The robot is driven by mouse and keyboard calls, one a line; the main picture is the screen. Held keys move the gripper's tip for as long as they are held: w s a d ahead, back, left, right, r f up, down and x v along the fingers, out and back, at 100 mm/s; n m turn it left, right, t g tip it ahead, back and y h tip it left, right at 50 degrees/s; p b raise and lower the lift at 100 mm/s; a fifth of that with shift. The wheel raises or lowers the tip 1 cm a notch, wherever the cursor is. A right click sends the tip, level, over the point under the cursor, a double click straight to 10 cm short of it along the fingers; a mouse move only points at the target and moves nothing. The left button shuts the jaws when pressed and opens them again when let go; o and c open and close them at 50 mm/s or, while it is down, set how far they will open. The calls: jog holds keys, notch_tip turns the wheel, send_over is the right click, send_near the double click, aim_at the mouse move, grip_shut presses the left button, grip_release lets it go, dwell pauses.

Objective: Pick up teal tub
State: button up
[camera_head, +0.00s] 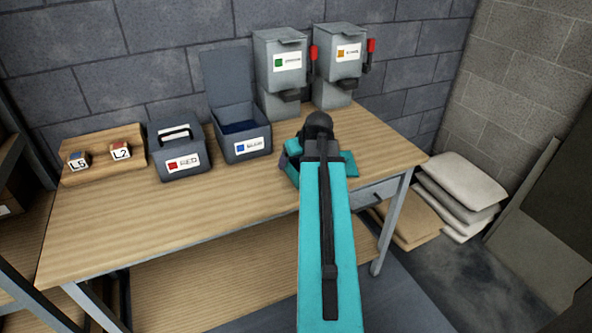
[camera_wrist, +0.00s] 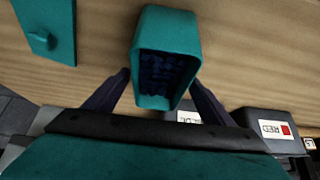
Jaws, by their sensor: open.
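The teal tub (camera_wrist: 143,75) shows in the wrist view, open at the top with dark blue pieces inside. My gripper (camera_wrist: 160,79) is open, with one dark finger on either side of the tub. I cannot tell whether the fingers touch it. A flat teal lid (camera_wrist: 47,25) with a small knob lies apart on the wood, left in the wrist view. In the head view my arm hides most of this spot; a teal piece (camera_head: 349,160), probably the lid, shows right of the arm.
Two grey dispensers (camera_head: 279,75) with red-topped levers stand at the back. Bench is clear in front of the boxes.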

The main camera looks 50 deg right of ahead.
aim_at(295, 163)
jog(key=shift+p+x, duration=0.3)
jog(key=shift+x, duration=1.2)
jog(key=c, duration=1.7)
jog(key=shift+w+r, duration=0.1)
jog(key=shift+r, duration=0.05)
